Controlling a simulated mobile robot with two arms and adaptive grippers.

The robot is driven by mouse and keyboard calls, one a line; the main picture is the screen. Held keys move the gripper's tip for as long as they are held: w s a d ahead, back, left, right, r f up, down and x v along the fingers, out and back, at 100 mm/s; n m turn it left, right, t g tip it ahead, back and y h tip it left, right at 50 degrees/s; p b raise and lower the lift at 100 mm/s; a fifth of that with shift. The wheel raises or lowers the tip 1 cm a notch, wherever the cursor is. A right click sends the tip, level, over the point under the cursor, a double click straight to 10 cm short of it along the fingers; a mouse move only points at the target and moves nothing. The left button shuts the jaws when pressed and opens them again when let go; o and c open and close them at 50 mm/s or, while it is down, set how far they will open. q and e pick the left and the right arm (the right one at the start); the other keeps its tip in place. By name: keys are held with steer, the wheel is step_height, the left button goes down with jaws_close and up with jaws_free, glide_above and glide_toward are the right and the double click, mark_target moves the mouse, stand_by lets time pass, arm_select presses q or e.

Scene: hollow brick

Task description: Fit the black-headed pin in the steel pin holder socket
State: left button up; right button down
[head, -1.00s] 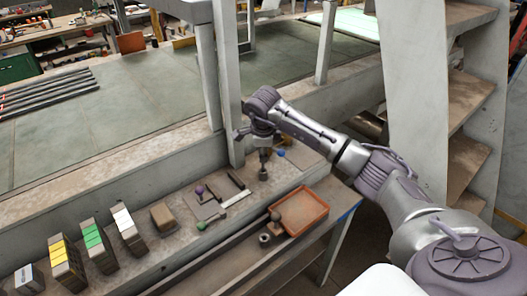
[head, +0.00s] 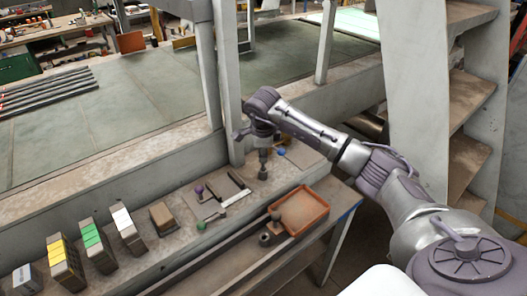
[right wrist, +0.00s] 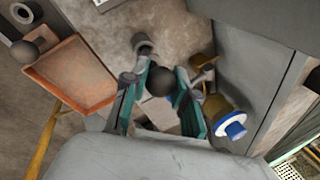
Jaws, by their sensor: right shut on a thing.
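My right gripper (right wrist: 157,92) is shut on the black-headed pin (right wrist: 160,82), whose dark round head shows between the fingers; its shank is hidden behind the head. In the head view my right gripper (head: 263,150) points down over the ledge. A grey steel cylinder, apparently the pin holder socket (right wrist: 142,42), stands on the ledge just beyond the fingertips in the right wrist view. In the head view a small grey cylinder (head: 263,173) shows right below the gripper. I cannot tell whether the pin touches the socket. My left gripper is not in view.
An orange tray (head: 303,210) lies right of the ledge, with a dark ball (head: 276,215) and a grey ring (head: 265,239) nearby.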

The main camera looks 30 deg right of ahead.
steer(key=shift+f+b, duration=1.25)
steer(key=shift+f, duration=0.45)
steer(key=c, duration=0.8)
jaws_free()
steer(key=shift+r, duration=0.15)
steer(key=v, duration=1.1)
steer(key=shift+s+r, duration=0.2)
steer(key=shift+r, duration=0.15)
steer(key=shift+a, duration=0.1)
